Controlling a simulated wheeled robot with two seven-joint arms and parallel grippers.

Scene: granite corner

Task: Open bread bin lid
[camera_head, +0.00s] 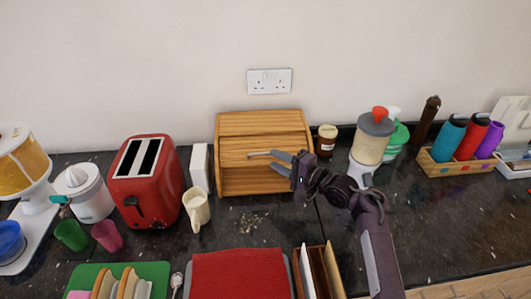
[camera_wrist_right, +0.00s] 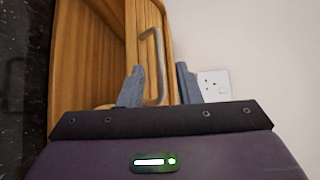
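The wooden bread bin (camera_head: 258,122) stands against the back wall in the head view, its front partly hidden by my right gripper. In the right wrist view, the handle (camera_wrist_right: 153,45) shows against the wood (camera_wrist_right: 85,65). My right gripper (camera_head: 280,162) is open at the right part of the bin's front. In the wrist view, its two fingers (camera_wrist_right: 160,86) are apart with the handle's end between them; I cannot tell whether they touch it. My left gripper is not in view.
A white box (camera_head: 200,167), cream jug (camera_head: 196,207) and red toaster (camera_head: 146,182) stand left of the bin. A brown jar (camera_head: 326,140) and a dispenser (camera_head: 370,140) stand close on its right. A red cloth (camera_head: 238,275) lies in front; crumbs lie on the dark counter between.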

